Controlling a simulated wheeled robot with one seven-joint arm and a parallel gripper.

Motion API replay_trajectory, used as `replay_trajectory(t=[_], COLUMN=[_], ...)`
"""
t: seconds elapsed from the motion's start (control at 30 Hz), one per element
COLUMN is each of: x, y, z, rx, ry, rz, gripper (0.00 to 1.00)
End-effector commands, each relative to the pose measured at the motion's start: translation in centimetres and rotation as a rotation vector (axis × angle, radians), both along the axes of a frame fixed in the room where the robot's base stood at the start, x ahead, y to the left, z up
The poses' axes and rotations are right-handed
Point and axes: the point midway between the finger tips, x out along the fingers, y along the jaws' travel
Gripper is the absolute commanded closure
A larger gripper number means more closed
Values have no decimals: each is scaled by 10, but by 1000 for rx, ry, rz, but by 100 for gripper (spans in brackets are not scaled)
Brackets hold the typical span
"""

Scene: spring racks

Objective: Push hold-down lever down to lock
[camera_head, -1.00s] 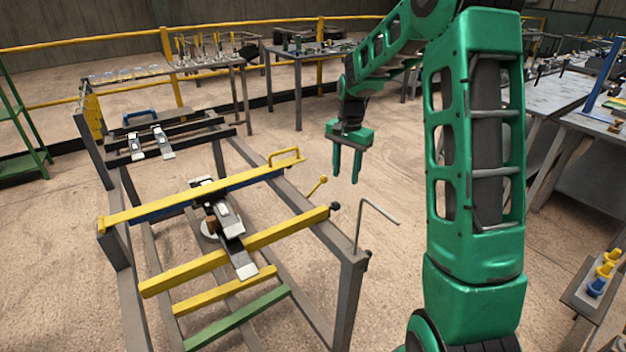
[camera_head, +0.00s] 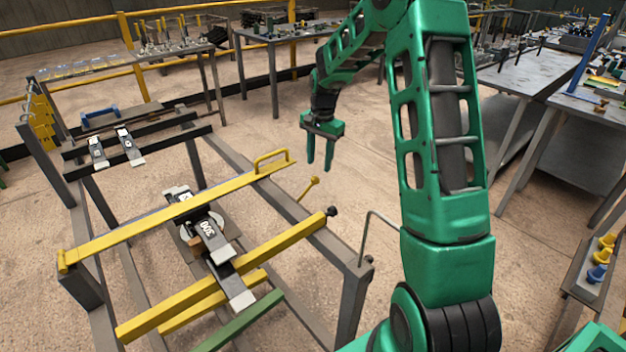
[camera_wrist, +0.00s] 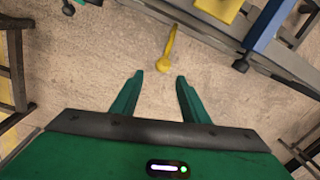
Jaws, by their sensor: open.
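A short yellow lever with a round knob (camera_head: 314,181) sticks up at a slant from the right rail of the rack; I take it for the hold-down lever. In the wrist view its knob (camera_wrist: 163,64) shows just beyond my fingertips, in line with the gap between them. My gripper (camera_head: 319,167) is open and empty, fingers pointing down, beside the rack's right side. In the head view its tips appear just above the knob; contact is not visible. The gripper also shows in the wrist view (camera_wrist: 160,79).
The rack has a long yellow bar with a loop handle (camera_head: 271,160) across it, above a dark piece marked 300 (camera_head: 208,229). A lower yellow crossbar (camera_head: 285,238) ends in a black knob. A bent grey rod (camera_head: 368,228) stands at the right corner. Grey tables (camera_head: 515,90) stand right.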

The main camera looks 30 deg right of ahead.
Motion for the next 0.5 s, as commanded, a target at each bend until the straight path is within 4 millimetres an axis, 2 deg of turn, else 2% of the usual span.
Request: replay_trajectory(t=[0.03,0.2,0.5], x=[1,4,6], y=[7,14,17], z=[-11,-42,-78], rx=[2,3,1], ry=[4,5,4], rz=[8,16,19], gripper=[59,59,59])
